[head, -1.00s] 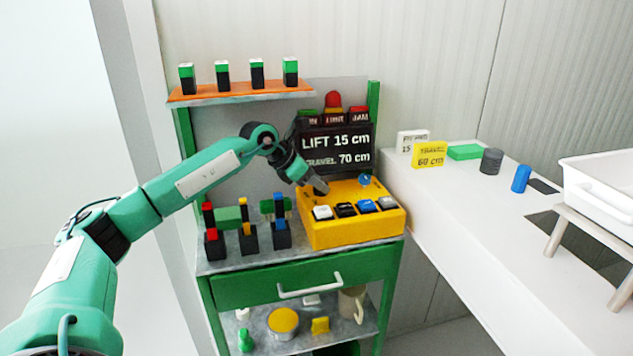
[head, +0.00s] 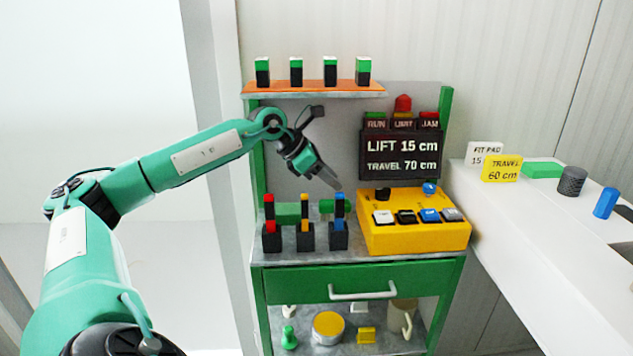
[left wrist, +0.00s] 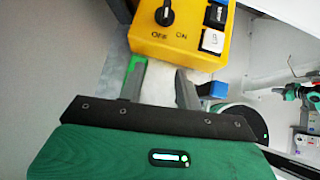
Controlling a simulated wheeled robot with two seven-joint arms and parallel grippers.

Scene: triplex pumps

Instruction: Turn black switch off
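The black switch (head: 382,193) is a small round knob at the back left of the yellow control box (head: 415,237). In the left wrist view, the black switch (left wrist: 165,14) sits above the printed words OFF and ON; which word it points at is hard to tell. My left gripper (head: 333,181) is left of the box and above it, apart from the switch. In the left wrist view, the fingers of my left gripper (left wrist: 160,68) are spread with nothing between them. My right gripper is not in view.
A blue knob (head: 430,188) and a row of several push buttons share the box. Black holders with coloured posts (head: 304,238) stand just left of it, below my gripper. A dark display (head: 401,156) stands behind. An orange shelf (head: 315,88) is above.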

